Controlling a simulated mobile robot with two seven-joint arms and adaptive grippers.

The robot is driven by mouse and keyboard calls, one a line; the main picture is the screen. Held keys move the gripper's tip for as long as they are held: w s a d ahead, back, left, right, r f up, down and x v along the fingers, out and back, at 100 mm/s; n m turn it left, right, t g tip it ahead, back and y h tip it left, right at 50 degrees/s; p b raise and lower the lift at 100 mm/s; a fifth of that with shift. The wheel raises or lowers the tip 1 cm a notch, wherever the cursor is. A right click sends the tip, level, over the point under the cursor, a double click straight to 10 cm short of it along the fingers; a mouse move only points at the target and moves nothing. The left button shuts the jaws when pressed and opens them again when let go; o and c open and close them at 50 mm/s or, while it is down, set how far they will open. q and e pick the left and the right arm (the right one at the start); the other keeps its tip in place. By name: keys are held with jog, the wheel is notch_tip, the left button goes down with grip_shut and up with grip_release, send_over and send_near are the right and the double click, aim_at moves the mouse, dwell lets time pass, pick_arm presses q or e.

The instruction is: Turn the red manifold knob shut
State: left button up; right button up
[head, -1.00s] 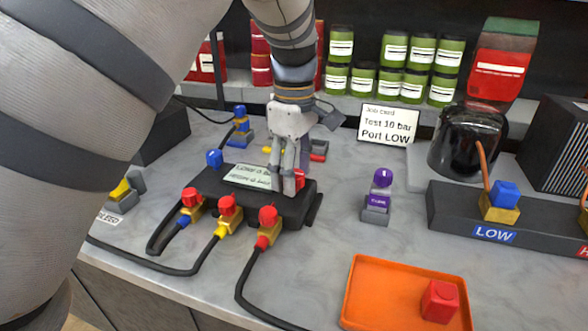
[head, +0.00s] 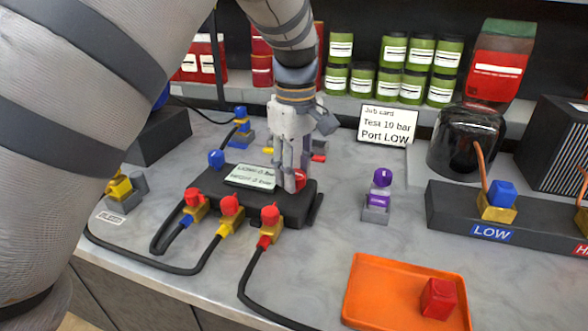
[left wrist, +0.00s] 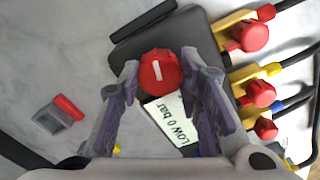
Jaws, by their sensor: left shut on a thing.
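The red manifold knob (head: 301,179) sits on top of the black manifold block (head: 298,212), at its right end. My left gripper (head: 289,185) points down over the block and is shut on the knob, one finger on each side. The fingers partly hide the knob in the head view. Beside it, the block's display (left wrist: 169,118) reads "LOW 0 bar". My right gripper is not in view.
Red-topped hose fittings (head: 229,206) line the block's front edge. A purple-topped piece (head: 382,178) stands to the right. An orange tray (head: 372,287) holds a red block (head: 439,298). A job card (head: 386,123) reads "Test 10 bar Port LOW".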

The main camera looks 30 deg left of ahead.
pick_arm(q)
jog(key=m, duration=0.3)
jog(key=shift+m, duration=0.4)
jog(key=m, duration=0.3)
jog(key=shift+m, duration=0.3)
jog(key=m, duration=0.3)
jog(key=shift+m, duration=2.1)
jog(key=o, duration=1.1)
jog(key=shift+o, duration=0.2)
notch_tip(320, 180, up, 12)
